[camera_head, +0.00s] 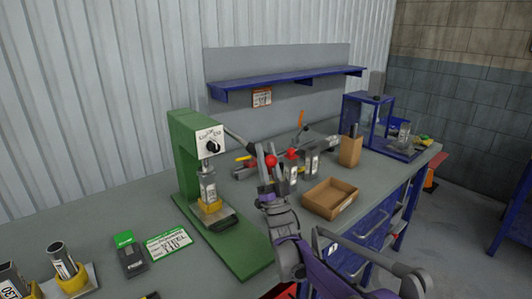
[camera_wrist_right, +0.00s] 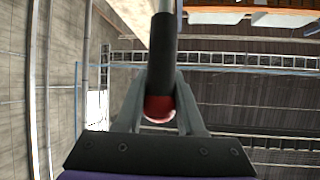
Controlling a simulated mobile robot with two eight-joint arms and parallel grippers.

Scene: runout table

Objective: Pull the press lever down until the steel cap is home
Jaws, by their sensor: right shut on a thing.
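The green press (camera_head: 187,150) stands on the bench, with a dial on its white face. Its lever (camera_head: 239,138) slopes down to the right from the press head, ending near a red knob (camera_head: 271,161). A steel cylinder (camera_head: 208,187) stands upright under the press head in a yellow holder (camera_head: 210,207); whether the cap is seated cannot be told. My right gripper (camera_head: 266,163) is shut on the lever near its end. In the right wrist view the black lever grip (camera_wrist_right: 162,60) and red knob (camera_wrist_right: 159,108) lie between the fingers. My left gripper is out of view.
A cardboard tray (camera_head: 330,198) and a brown box (camera_head: 350,150) stand right of my gripper. A green-and-white card (camera_head: 168,243) and a dark device (camera_head: 131,257) lie at the front left. A blue shelf (camera_head: 285,83) hangs behind. A blue frame (camera_head: 368,115) stands at the far end.

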